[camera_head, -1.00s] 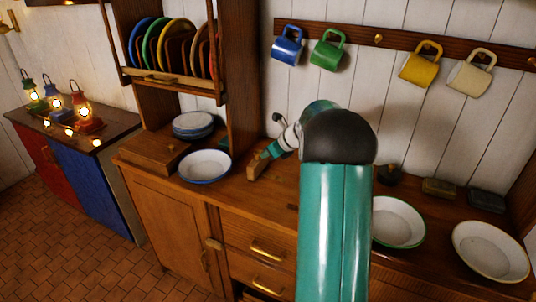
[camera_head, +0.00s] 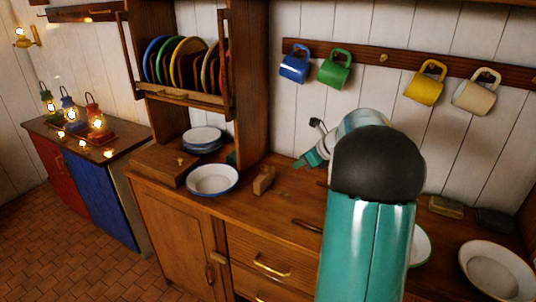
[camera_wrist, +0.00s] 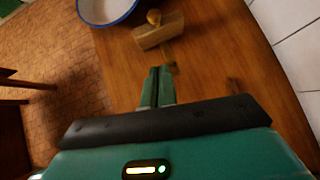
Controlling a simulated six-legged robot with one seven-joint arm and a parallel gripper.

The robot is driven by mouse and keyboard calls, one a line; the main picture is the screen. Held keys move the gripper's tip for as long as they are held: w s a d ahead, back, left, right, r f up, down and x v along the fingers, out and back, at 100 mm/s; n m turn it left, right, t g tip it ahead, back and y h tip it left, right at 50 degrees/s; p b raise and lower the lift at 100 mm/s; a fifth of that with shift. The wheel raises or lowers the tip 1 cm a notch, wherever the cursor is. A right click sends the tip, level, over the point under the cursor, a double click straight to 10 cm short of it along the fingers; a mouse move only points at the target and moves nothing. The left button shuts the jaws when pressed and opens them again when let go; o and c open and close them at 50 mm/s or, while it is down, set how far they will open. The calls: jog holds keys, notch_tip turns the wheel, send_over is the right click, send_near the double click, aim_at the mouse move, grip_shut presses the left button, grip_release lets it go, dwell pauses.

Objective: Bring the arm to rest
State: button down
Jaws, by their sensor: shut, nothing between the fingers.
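My gripper (camera_head: 302,163) is above the wooden counter (camera_head: 290,207), to the right of a small wooden block (camera_head: 264,180) and apart from it. In the wrist view my gripper's green fingers (camera_wrist: 158,72) are together with nothing between them.
A blue-rimmed bowl (camera_head: 212,180) stands left of the block, near stacked plates (camera_head: 203,138) and a wooden box (camera_head: 165,164). Mugs hang from a wall rail (camera_head: 385,57). A green-rimmed dish (camera_head: 421,246) and a cream bowl (camera_head: 497,271) are on the right. Lit lanterns (camera_head: 96,122) stand far left.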

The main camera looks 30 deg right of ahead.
jog(key=s+a+r+n+g, duration=0.1)
jog(key=s+a+r+n, duration=0.15)
jog(key=a+n, duration=0.45)
jog(key=s+a+r+n+g, duration=0.1)
jog(key=s+a+r+n, duration=0.2)
jog(key=a, duration=0.7)
jog(key=s+a+r+n+g, duration=0.1)
jog(key=s+a+n, duration=0.2)
jog(key=a+n, duration=0.45)
jog(key=s+a+f+n+h, duration=0.2)
jog(key=s+a+n, duration=1)
jog(key=s+n, duration=0.3)
jog(key=shift+s+a, duration=0.15)
jog(key=shift+s, duration=0.35)
